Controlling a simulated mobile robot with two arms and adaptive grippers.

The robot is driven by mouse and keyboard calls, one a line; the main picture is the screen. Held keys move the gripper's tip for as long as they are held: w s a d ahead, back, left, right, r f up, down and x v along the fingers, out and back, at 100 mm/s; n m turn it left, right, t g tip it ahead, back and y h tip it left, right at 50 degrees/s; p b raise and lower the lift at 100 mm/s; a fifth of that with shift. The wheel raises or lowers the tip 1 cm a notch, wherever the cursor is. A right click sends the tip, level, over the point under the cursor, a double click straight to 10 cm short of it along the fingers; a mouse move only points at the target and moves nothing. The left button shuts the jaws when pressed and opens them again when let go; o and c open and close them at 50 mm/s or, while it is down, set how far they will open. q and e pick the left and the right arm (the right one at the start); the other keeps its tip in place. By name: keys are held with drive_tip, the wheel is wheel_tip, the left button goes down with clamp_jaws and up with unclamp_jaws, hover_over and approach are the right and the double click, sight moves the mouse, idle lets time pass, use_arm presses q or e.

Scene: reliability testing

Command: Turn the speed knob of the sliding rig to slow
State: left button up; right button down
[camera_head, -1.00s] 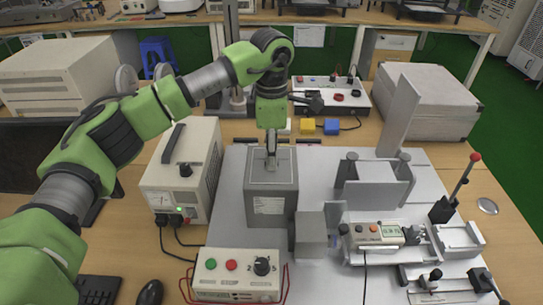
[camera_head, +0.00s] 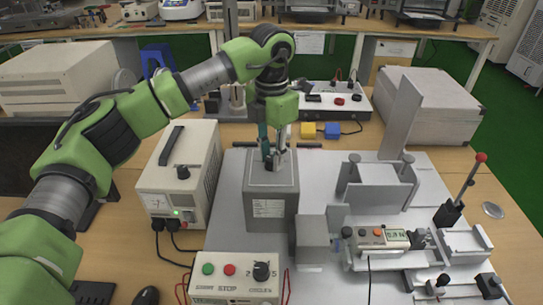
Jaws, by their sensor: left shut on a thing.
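The sliding rig (camera_head: 405,285) is a pale metal plate with fixtures. A tall grey block (camera_head: 268,212) stands on it. My left gripper (camera_head: 275,160) points down onto the block's top, its fingers closed around a small dark piece there; the fingers hide most of that piece, so I cannot tell its shape. The cream control box (camera_head: 235,291) at the front bears a green button, a red button and a black knob (camera_head: 261,271) with numbers beside it. No gripper touches this black knob. My right gripper is not in view.
A cream power unit (camera_head: 183,175) stands left of the block. Yellow (camera_head: 308,130) and blue (camera_head: 332,130) blocks lie behind. Cables run near the control box.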

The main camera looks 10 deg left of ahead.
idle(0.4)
use_arm(q)
drive_tip(key=o, duration=1.1)
wheel_tip(320, 180, up, 12)
